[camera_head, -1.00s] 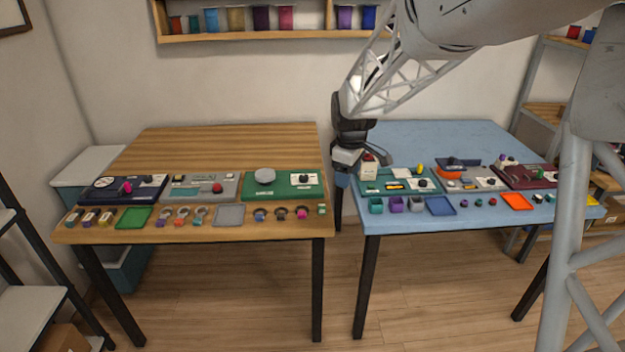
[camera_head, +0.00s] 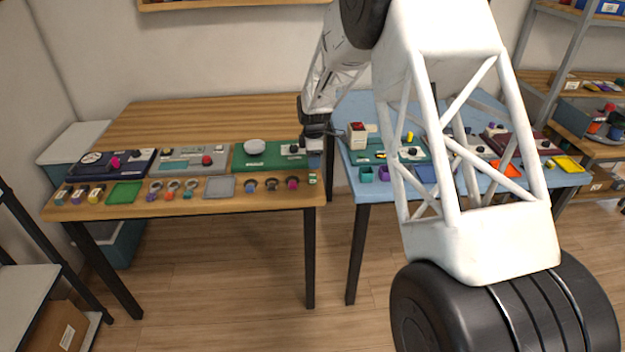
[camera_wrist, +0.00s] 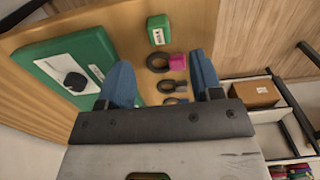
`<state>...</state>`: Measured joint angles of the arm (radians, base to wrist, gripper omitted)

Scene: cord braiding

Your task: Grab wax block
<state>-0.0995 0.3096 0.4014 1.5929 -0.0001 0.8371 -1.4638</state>
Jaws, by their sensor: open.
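A small green block with a white label, which looks like the wax block (camera_wrist: 158,30), lies near the edge of the wooden table in the wrist view. In the head view the block (camera_head: 312,179) is at the table's front right corner. My gripper (camera_wrist: 161,66) is open and empty, with its two blue fingers apart. In the head view my gripper (camera_head: 314,158) hangs just above and behind the block. In the wrist view the block is beyond the fingertips and not between them.
Beside the block lie a dark ring with a pink end (camera_wrist: 178,62) and other small rings. A green panel with a black knob (camera_wrist: 75,80) is close to the left finger. A blue table (camera_head: 352,180) stands to the right across a narrow gap.

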